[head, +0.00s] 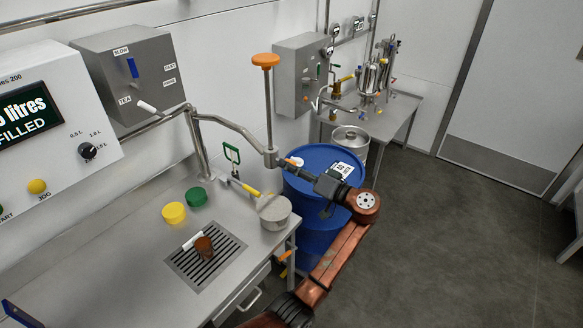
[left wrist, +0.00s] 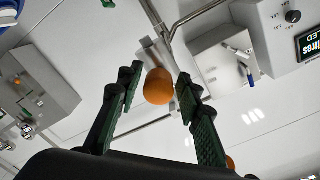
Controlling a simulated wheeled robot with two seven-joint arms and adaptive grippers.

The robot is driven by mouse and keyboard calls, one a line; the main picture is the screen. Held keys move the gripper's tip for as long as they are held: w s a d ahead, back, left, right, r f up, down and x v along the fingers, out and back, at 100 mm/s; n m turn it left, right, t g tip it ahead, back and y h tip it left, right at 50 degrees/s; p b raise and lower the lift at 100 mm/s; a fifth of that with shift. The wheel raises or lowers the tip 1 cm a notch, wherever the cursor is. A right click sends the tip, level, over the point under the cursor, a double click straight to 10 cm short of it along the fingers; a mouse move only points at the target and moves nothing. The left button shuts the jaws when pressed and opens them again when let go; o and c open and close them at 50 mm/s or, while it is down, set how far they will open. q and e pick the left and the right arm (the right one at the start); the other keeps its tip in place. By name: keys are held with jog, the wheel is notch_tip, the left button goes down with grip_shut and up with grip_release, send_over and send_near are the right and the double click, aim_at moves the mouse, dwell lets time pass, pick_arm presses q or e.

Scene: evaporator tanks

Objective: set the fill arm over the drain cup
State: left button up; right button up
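The fill arm (head: 232,127) is a steel pipe reaching from the left wall to a block with an upright rod topped by an orange knob (head: 265,61). My left gripper (head: 293,168) is at the arm's outer end. In the left wrist view an orange ball (left wrist: 158,87) lies between its two dark green fingers, with gaps showing on both sides. A round steel pot (head: 275,217) stands at the bench's right end, below the fill arm's end. A brown cup (head: 205,249) stands on the drain grate (head: 181,265). I cannot tell which is the drain cup. My right gripper is out of view.
Yellow (head: 173,213) and green (head: 196,197) lids lie on the bench behind the grate. A yellow-handled tool (head: 246,188) lies near the pot. A blue drum (head: 315,225) stands right of the bench, close under my arm. The floor at right is clear.

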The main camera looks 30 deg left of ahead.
pick_arm(q)
jog(key=shift+o, duration=0.8)
jog(key=shift+d, duration=0.15)
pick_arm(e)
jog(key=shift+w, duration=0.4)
pick_arm(q)
jog(key=s+d, duration=0.1)
jog(key=d, duration=1.1)
